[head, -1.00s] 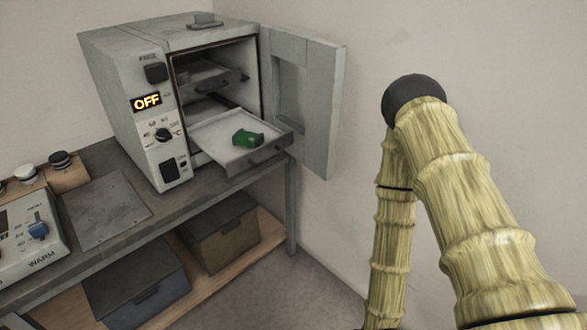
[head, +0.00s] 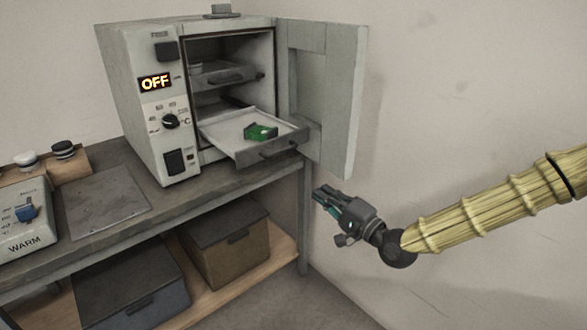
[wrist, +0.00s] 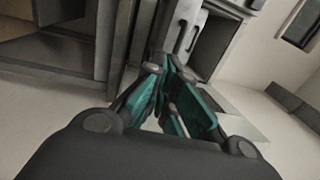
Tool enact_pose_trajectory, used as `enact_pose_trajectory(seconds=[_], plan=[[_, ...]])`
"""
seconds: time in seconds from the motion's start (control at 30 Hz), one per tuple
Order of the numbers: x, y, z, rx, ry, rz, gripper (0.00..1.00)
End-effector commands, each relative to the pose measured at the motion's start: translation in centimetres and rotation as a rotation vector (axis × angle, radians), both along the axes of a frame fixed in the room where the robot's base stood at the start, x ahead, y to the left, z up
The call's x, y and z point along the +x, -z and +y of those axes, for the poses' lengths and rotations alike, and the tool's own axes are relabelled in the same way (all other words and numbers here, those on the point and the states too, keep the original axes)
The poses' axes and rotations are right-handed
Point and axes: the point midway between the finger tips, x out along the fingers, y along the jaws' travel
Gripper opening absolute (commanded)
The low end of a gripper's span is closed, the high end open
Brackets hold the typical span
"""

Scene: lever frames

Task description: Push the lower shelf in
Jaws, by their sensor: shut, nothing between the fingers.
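The lower shelf (head: 225,134) is a pale tray with a dark front and handle, pulled far out of the open oven (head: 140,110). A green object (head: 260,132) lies on it. The upper shelf (head: 222,76) sits inside the oven above it. My gripper (head: 324,195) is shut and empty, below and right of the lower shelf's front, apart from it. In the wrist view, my teal-padded fingers (wrist: 172,85) point toward grey fronts with handles; I cannot tell which shelf each one is.
The oven door (head: 335,100) stands open on the right, close to the lower shelf. A table (head: 120,225) carries the oven, with a grey plate (head: 95,205) and a WARM device (head: 25,225). Boxes (head: 228,235) stand on the rack below. The floor right of the table is clear.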

Motion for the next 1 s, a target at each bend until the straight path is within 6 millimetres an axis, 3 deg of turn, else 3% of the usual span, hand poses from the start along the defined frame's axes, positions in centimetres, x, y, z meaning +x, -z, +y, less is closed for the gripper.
enact_pose_trajectory(seconds=[0.13, 0.33, 1.0], plan=[[0.6, -2.2, -0.8, 0.058, -0.002, -0.046, 0.0], [1.6, -2.9, -0.3, 0.068, -0.003, -0.054, 0.0], [9.6, -4.6, 5.8, 0.064, -0.004, -0.053, 0.0]])
